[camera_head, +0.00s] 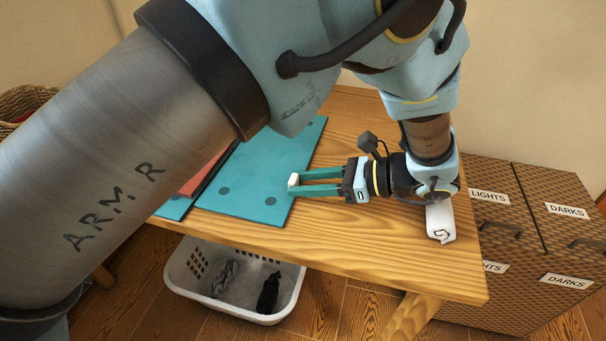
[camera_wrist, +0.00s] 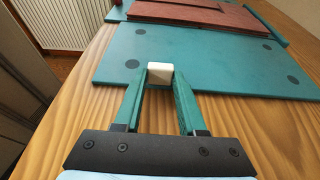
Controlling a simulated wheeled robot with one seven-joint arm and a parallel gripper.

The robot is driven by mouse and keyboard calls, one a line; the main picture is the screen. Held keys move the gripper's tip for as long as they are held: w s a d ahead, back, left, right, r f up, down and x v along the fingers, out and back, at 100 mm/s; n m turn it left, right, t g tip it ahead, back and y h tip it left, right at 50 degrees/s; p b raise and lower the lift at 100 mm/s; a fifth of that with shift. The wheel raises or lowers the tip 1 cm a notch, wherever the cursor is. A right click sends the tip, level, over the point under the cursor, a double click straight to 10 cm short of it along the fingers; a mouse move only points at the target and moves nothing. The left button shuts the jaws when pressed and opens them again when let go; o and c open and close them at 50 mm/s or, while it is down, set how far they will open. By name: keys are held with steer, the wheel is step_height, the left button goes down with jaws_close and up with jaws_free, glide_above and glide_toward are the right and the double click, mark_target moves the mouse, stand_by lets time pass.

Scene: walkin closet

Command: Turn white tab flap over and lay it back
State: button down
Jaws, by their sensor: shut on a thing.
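The white tab (camera_head: 293,181) sits at the edge of a teal flap (camera_head: 262,160) with dark round dots. The flap lies about flat over the wooden table, its tab edge toward my gripper. My gripper (camera_head: 294,183) comes in from the right, with its two green fingers shut on the white tab. In the wrist view the tab (camera_wrist: 159,74) sits between the fingertips, and the teal flap (camera_wrist: 205,55) spreads beyond it. A red-brown panel (camera_wrist: 185,12) lies past the flap. My arm hides part of the flap and the panel in the head view.
The wooden table (camera_head: 350,235) is bare in front. A white laundry basket (camera_head: 205,292) with dark items stands below. Woven boxes (camera_head: 540,225) labelled LIGHTS and DARKS stand right.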

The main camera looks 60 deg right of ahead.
steer(key=shift+s+f, duration=0.1)
steer(key=shift+f, duration=0.4)
steer(key=shift+a+f, duration=0.1)
steer(key=shift+f, duration=0.05)
steer(key=c, duration=0.7)
jaws_free()
steer(key=shift+o, duration=1.1)
steer(key=shift+s, duration=0.3)
steer(key=v, duration=0.3)
steer(key=b+v, duration=0.1)
steer(key=v, duration=0.3)
steer(key=b+v, duration=0.1)
steer(key=v, duration=0.2)
steer(key=shift+r, duration=0.45)
steer(key=shift+w, duration=0.1)
